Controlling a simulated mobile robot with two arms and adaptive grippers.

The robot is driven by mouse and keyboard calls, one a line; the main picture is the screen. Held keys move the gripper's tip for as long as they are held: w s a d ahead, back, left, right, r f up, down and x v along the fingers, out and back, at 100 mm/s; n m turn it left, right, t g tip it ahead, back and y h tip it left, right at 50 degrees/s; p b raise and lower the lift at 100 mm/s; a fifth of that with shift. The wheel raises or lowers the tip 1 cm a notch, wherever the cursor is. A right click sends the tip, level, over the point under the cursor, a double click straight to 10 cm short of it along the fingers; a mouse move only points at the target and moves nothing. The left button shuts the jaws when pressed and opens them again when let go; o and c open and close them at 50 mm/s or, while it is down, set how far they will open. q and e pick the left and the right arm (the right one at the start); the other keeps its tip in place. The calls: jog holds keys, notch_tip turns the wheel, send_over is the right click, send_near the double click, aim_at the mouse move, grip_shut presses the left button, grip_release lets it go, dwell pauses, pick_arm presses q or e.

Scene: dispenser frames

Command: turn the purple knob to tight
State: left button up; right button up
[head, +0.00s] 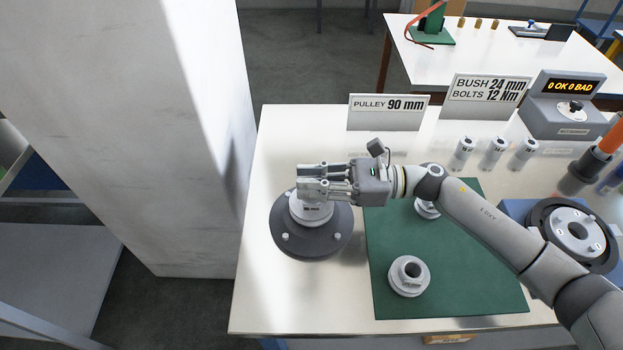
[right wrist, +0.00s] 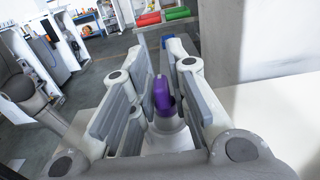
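The purple knob (right wrist: 162,97) shows in the right wrist view, upright on a pale round body (right wrist: 170,135). In the head view my right gripper hides the knob. There the pale body (head: 311,214) stands on a dark round base (head: 328,245) at the table's left side. My right gripper (head: 303,180) reaches in from the right over it. In the right wrist view its fingers (right wrist: 163,62) are apart, one on each side of the knob, and seem not to be clamped on it. My left gripper is not in view.
A green mat (head: 450,285) with flanged pale parts (head: 409,276) lies right of the base. Signs (head: 388,112), several small cylinders (head: 493,152) and a counter box (head: 566,105) stand behind. A blue fixture (head: 515,208) is at right. A pale pillar (head: 165,130) rises left of the table.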

jog(key=shift+m+t, duration=0.3)
jog(key=shift+t, duration=0.2)
grip_shut()
jog(key=shift+s+r+m+t+p, duration=0.1)
jog(key=shift+m+t+p, duration=0.4)
jog(key=shift+m+t, duration=0.55)
jog(key=m+t+h+p, duration=0.1)
jog(key=t, duration=0.2)
jog(key=shift+r+m, duration=0.1)
jog(key=shift+m, duration=0.15)
jog(key=m+t+h+p, duration=0.2)
jog(key=t, duration=0.1)
jog(key=m+t+h+p, duration=0.1)
jog(key=m+t+p, duration=0.1)
jog(key=t+p, duration=0.1)
jog(key=shift+a+r+m+h, duration=0.1)
jog(key=shift+m+h, duration=0.2)
jog(key=shift+h, duration=0.1)
jog(key=m+t+h+p, duration=0.2)
jog(key=t+h, duration=0.1)
jog(key=shift+m, duration=0.4)
jog(key=m+h, duration=0.1)
jog(key=t+h, duration=0.1)
jog(key=m+t+h, duration=0.1)
jog(key=h, duration=0.1)
jog(key=shift+f+m, duration=0.25)
jog(key=shift+m, duration=0.05)
jog(key=shift+m+t+h, duration=0.45)
jog(key=shift+m+h, duration=1.35)
jog(key=shift+h, duration=1.5)
